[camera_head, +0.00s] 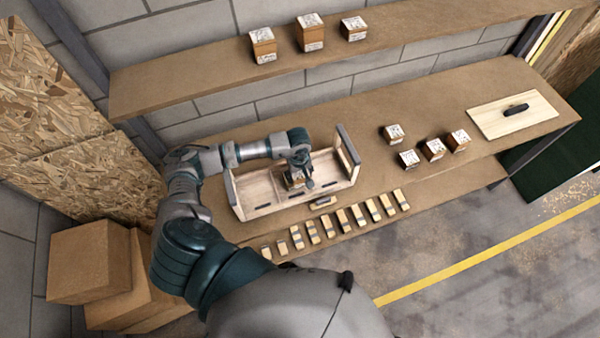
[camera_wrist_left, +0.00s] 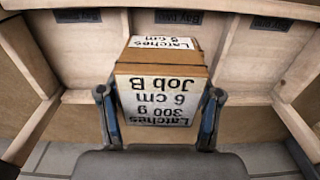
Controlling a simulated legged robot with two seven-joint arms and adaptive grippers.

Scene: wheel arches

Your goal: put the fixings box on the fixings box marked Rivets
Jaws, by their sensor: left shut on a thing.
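My left gripper (camera_head: 299,183) is shut on a fixings box (camera_head: 292,179) inside a wooden bay tray. In the left wrist view the box (camera_wrist_left: 163,65) sits between the two fingers (camera_wrist_left: 158,100), its white label reading Latches, 6 cm, 300 g, Job B. Whether it touches the tray floor I cannot tell. Three similar boxes stand on the upper shelf: left (camera_head: 263,47), middle (camera_head: 310,38) and right (camera_head: 353,30). Several more (camera_head: 433,150) stand on the bench to the right. Their labels are too small to read, so I cannot tell which is Rivets. My right gripper is not in view.
The wooden tray (camera_head: 249,211) has raised walls and dividers around my gripper. Several small blocks (camera_head: 342,219) line the bench's front edge. A board with a dark handle (camera_head: 515,110) lies at the right. Bare bench lies between tray and boxes. Cartons (camera_head: 90,262) stand lower left.

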